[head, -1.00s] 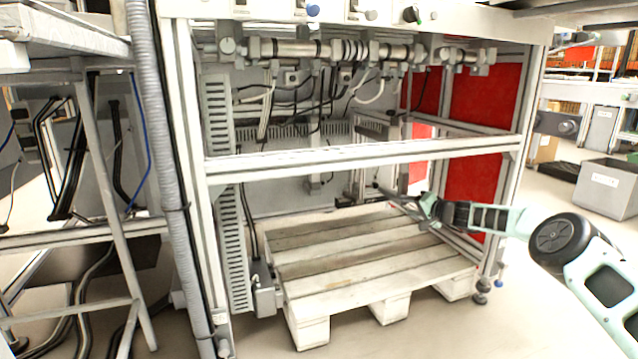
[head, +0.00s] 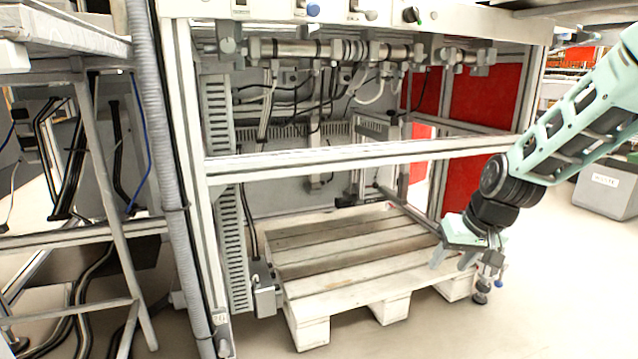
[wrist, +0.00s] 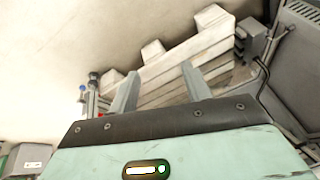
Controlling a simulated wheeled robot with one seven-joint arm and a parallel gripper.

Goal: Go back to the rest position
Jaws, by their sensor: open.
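My gripper (head: 452,262) hangs at the right of the head view, in front of the right front corner of the machine frame. Its fingers point downward and to the left, near the pallet's right end. In the wrist view the two fingers of my gripper (wrist: 160,88) stand well apart with nothing between them. The wooden pallet (head: 345,262) lies on the floor inside the frame, bare on top. It also shows beyond the fingers in the wrist view (wrist: 190,55). No tape reel shows in these frames.
The machine frame's front crossbar (head: 360,158) spans above the pallet. A grey corrugated hose (head: 160,170) and a metal stand (head: 105,220) are at the left. A grey bin (head: 605,190) stands at the right behind my arm. The floor in front is clear.

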